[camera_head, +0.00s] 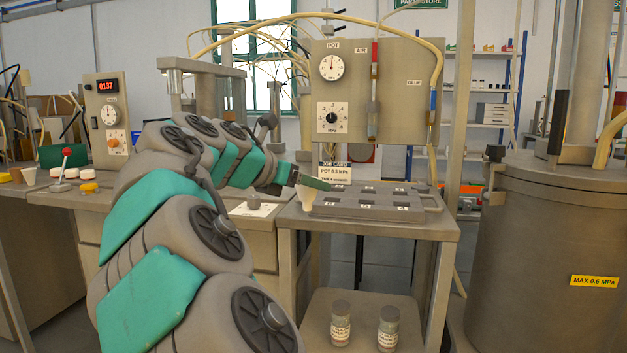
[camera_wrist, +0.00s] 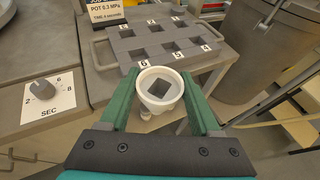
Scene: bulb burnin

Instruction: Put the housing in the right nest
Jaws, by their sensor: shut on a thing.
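The housing (camera_wrist: 144,82) is a white round cup. Its open top faces the wrist camera, with a dark square shape visible inside. My gripper (camera_wrist: 158,88) is shut on it, one green finger on each side. In the head view, the housing (camera_head: 307,195) hangs at the green fingers of my gripper (camera_head: 316,184), by the left front part of the bench. The grey nest plate (camera_wrist: 192,59) lies beyond it, with two rows of square nests. Labels 6, 5 and 4 mark the near row from left to right. The nests look empty. The gap between housing and plate is unclear.
A panel (camera_head: 405,85) with gauges rises at the bench's back. A large metal vessel (camera_head: 540,230) stands right. Two labelled jars (camera_head: 340,325) sit on the lower shelf.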

